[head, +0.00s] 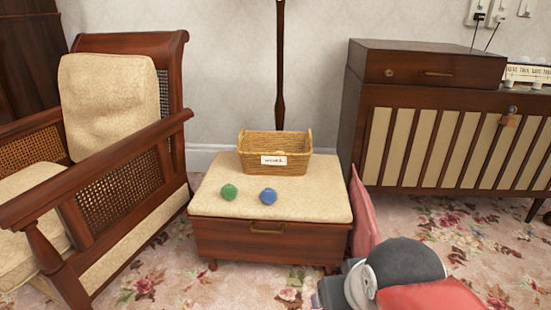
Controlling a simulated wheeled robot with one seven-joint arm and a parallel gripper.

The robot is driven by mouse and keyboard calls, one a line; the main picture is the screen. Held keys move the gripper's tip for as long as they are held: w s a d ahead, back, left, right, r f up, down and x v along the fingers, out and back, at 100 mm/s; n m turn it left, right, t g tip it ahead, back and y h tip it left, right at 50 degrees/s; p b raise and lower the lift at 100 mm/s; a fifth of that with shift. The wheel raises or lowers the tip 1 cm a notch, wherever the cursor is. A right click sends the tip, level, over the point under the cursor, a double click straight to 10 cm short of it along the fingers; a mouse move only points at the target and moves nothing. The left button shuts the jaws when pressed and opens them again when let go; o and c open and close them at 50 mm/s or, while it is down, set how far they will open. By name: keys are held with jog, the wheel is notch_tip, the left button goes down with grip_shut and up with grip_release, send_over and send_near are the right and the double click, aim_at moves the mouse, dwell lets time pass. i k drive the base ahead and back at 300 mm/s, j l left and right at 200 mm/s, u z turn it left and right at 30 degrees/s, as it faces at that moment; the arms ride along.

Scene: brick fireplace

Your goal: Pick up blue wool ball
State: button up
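The blue wool ball (268,196) rests on the cream padded top of a low wooden footstool (310,203), near its front edge. A green wool ball (229,191) lies to its left with a small gap between them. A woven basket (290,141) with a white label stands behind the balls on the same stool. My gripper is not in view. Part of my arm shows at the bottom right, apart from the balls and in front of the stool's right side.
A wooden armchair (125,155) with woven sides stands close on the left. A slatted cabinet (453,148) stands on the right. A pink cushion (364,218) leans by the stool's right side. Floral carpet (180,277) is open in front.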

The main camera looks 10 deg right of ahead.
aim_at(267, 195)
jog(key=i+j+u, duration=0.15)
jog(key=i+j, duration=0.65)
jog(key=i, duration=0.15)
